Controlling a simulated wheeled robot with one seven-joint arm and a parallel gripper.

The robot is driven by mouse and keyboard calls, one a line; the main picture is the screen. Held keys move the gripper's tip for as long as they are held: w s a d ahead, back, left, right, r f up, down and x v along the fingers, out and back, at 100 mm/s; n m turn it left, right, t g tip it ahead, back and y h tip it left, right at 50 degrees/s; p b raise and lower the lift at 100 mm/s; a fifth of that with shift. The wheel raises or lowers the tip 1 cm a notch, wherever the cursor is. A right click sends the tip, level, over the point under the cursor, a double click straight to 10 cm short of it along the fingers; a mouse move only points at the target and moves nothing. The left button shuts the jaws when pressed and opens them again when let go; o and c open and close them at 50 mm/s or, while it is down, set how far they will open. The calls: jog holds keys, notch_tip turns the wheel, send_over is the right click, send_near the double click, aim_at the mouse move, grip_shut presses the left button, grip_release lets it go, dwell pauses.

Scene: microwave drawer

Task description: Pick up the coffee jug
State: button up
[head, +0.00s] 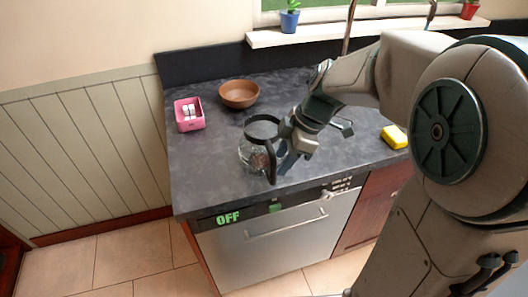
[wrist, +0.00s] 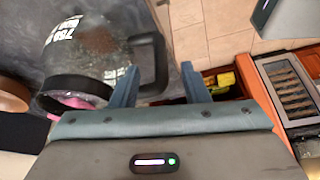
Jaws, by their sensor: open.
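The coffee jug (head: 250,157) is clear glass with a black rim and black handle. It stands upright on the dark countertop near the front edge in the head view. In the wrist view the jug (wrist: 97,45) fills the upper left, with its black handle (wrist: 158,66) toward the gap between my fingers. My gripper (head: 287,160) is open, just right of the jug beside its handle. In the wrist view my gripper's fingertips (wrist: 160,82) are spread, with the handle close to the left finger. I cannot tell whether they touch.
A brown bowl (head: 239,94) and a pink container (head: 188,114) stand behind and left of the jug. A yellow sponge (head: 394,137) lies at the right. The dishwasher front (head: 275,240) is below the counter edge. A potted plant (head: 289,20) sits on the windowsill.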

aim_at(275, 183)
jog(key=p+x, duration=0.1)
jog(key=x, duration=0.4)
jog(key=shift+s+f, duration=0.1)
jog(key=shift+f, duration=0.05)
grip_shut()
